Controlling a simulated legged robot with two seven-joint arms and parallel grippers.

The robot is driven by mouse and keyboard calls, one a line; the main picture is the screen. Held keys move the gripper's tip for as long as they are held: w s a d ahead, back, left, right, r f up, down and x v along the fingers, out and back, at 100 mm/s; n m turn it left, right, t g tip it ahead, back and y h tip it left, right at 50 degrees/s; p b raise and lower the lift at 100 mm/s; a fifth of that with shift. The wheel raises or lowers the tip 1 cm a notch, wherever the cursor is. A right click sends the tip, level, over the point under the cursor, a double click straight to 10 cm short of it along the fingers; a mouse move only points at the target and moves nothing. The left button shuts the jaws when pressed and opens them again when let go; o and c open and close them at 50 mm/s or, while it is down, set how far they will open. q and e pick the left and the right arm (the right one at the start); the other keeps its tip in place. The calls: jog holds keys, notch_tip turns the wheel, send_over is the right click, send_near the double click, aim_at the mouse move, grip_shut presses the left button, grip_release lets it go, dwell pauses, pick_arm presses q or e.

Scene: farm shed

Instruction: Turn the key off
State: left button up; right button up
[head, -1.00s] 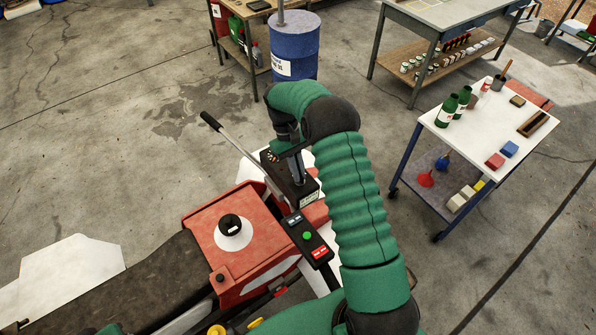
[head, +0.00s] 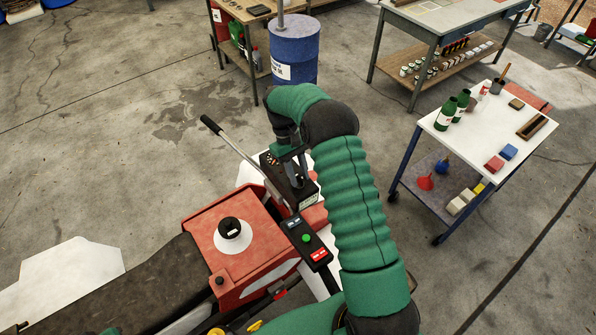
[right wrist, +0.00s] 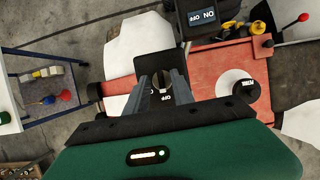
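The black key panel (head: 304,200) sits on the front of a red machine, next to the long lever. In the right wrist view a small keyhole-like key switch (right wrist: 161,82) shows on this panel (right wrist: 167,62), with an "OFF" marking near it. My right gripper (head: 293,172) reaches down over the panel from above. In the right wrist view its two fingers (right wrist: 162,88) stand apart, one on each side of the key switch. Whether they touch the key cannot be told. My left gripper is not in view.
A black switch box (head: 307,240) with a green button is close to my right arm. A black-handled lever (head: 232,148) rises beside the panel. A white-topped cart (head: 480,135) stands right, on open floor.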

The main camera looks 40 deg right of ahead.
jog(key=shift+w+r, duration=0.15)
jog(key=shift+w, duration=0.05)
jog(key=b+v, duration=0.2)
jog(key=v, duration=0.3)
jog(key=shift+w+d+r, duration=0.1)
jog(key=shift+w+r, duration=0.1)
jog(key=p+v, duration=0.6)
jog(key=v, duration=0.4)
jog(key=shift+r+p, duration=0.35)
jog(key=shift+r, duration=0.15)
jog(key=shift+f, duration=0.1)
